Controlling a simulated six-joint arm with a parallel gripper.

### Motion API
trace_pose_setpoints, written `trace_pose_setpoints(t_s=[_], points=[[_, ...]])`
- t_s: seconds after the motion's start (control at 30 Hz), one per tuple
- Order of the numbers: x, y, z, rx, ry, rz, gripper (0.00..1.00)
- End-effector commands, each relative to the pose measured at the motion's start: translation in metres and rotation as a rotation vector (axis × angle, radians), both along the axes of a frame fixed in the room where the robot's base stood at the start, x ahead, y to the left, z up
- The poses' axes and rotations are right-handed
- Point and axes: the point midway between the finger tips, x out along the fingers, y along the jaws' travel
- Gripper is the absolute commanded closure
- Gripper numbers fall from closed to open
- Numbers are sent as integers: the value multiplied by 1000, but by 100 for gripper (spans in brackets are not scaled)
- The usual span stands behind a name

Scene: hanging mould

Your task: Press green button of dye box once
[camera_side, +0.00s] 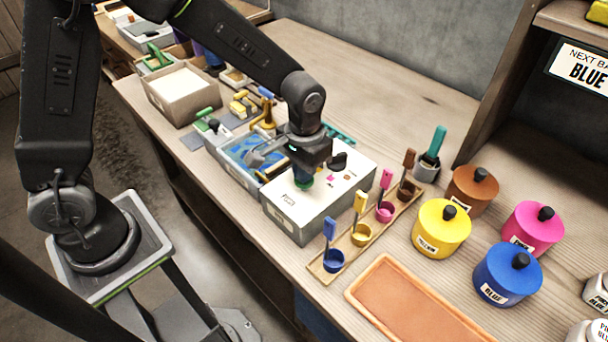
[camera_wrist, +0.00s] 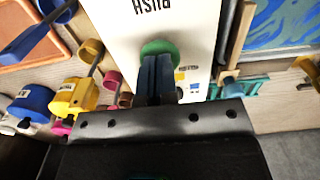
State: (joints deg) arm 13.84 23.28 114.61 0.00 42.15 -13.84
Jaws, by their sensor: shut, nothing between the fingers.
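The dye box (camera_side: 337,190) is a grey box with a white top on the bench; the top also shows in the wrist view (camera_wrist: 195,25). Its round green button (camera_wrist: 158,46) shows in the wrist view near upside-down lettering, and a bit of green (camera_side: 304,182) shows under my gripper in the side view. My gripper (camera_wrist: 156,60) is shut and empty, pointing down at the box top. Its fingertips overlap the near part of the green button. Whether they touch it or how far it is pressed, I cannot tell.
A wooden rack (camera_side: 344,246) with small coloured cups and brushes stands right beside the box. A blue-filled tray (camera_side: 235,158) is on its other side. Yellow (camera_side: 441,229), blue (camera_side: 507,275), pink and brown lidded pots and an orange tray (camera_side: 400,305) are to the right.

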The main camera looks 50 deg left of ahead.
Motion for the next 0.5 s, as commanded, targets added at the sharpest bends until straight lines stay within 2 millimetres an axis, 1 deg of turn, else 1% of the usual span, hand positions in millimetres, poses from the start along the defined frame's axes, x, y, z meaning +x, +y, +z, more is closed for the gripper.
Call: trace_pose_setpoints(t_s=[0.3, 0.5], points=[[0, 0, -13, 0, 1, 0, 100], [0, 0, -12, 0, 0, 0, 100]])
